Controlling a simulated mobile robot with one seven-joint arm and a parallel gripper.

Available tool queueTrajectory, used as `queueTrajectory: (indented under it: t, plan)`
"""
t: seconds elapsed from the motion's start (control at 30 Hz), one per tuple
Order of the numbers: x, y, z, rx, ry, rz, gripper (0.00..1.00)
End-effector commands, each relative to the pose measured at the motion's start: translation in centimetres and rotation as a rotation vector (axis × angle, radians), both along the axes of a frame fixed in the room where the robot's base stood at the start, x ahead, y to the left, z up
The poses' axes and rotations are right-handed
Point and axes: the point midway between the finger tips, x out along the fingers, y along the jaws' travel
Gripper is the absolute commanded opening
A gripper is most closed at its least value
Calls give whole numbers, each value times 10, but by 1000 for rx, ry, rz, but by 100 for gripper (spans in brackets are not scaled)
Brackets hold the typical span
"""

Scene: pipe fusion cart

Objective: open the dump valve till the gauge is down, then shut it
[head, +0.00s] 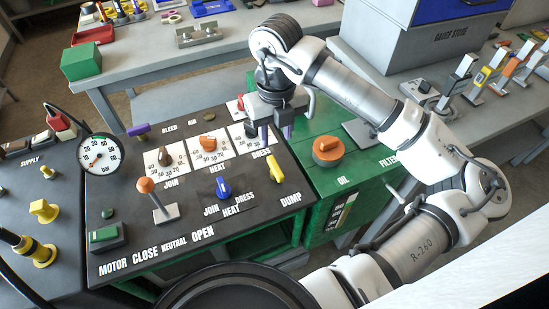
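The dump valve has a yellow lever handle (275,168) on the black panel, just above the DUMP label. The handle lies slanted, running from upper left to lower right. The round white gauge (99,153) stands at the panel's left side; its red needle is too small to read surely. My gripper (276,134) points down over the panel, just beyond the yellow handle in the picture. My gripper partly hides the rightmost dial at the back.
The panel (150,252) also carries an orange-knobbed lever (146,186), a blue selector (223,187), dial knobs and a green motor switch (104,234). A green oil tank with an orange cap (327,150) stands to the right. Benches with tools lie behind.

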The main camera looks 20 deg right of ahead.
Motion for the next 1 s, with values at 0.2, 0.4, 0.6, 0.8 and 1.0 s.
queueTrajectory:
  t: [0.2, 0.4, 0.6, 0.8, 1.0]
  plan:
    - [0, 1, -45, 7, 1, 0, 38]
    - [0, 2, -84, 6, 0, 1, 38]
    - [0, 1, -106, 5, -1, 1, 38]
    - [1, 1, -113, 3, -2, 3, 38]
    - [1, 1, -112, 3, -2, 3, 34]
